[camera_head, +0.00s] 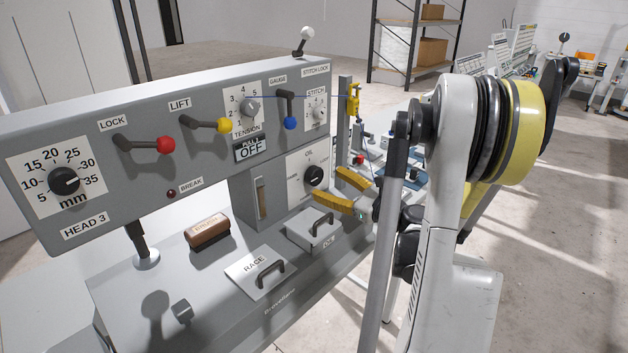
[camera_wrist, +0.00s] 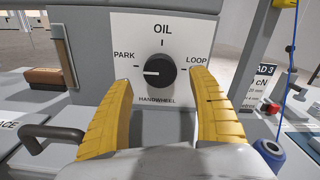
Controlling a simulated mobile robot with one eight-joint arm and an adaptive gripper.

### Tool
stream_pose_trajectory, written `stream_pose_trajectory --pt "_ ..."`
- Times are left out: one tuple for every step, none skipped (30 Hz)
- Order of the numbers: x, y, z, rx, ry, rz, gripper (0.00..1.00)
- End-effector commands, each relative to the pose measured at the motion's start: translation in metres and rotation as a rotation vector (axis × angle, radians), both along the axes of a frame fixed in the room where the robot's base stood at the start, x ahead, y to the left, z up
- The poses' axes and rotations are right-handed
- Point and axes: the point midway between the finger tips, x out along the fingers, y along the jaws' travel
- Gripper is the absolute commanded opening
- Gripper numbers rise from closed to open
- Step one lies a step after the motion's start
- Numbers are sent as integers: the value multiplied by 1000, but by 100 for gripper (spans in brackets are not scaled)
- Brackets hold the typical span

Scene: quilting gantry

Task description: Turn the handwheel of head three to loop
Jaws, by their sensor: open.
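The handwheel (camera_wrist: 160,70) is a black round knob on a white plate marked PARK at left, OIL at top and LOOP at right. Its white pointer line points left, toward the PARK mark. In the head view the handwheel (camera_head: 314,175) sits on the grey housing under head 3's panel (camera_head: 90,185). My gripper (camera_head: 327,182) is open and empty, just in front of the knob. In the wrist view its two yellow fingers appear either side of the knob's lower part, with no visible contact.
Head 3's panel carries red (camera_head: 166,145), yellow (camera_head: 224,125) and blue (camera_head: 290,123) ended levers above. A wooden brush (camera_head: 207,230), the RACE cover (camera_head: 262,271) and another handled cover (camera_head: 314,229) lie below. A blue thread and spool (camera_wrist: 270,152) are at right.

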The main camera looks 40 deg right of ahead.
Motion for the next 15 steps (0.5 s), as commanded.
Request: stream_pose_trajectory --pt "11 2 -2 0 0 4 70" --pt "17 2 -2 1 0 3 70" --pt "23 3 -2 1 0 2 70" --pt "28 4 -2 1 0 3 70" --pt "32 3 -2 1 0 2 70" --pt "38 3 -1 1 -1 1 70" --pt "41 4 -1 1 -1 1 70" --pt "44 4 -1 1 -1 1 70" --pt "47 4 -1 2 -1 0 70" --pt "48 4 0 2 -1 -1 70" --pt "49 4 0 2 -1 -1 70" --pt "51 4 0 2 -1 -2 70" --pt "51 4 0 2 -1 -2 70" --pt "52 4 1 2 -1 -2 70" --pt "52 4 1 2 -1 -2 70"
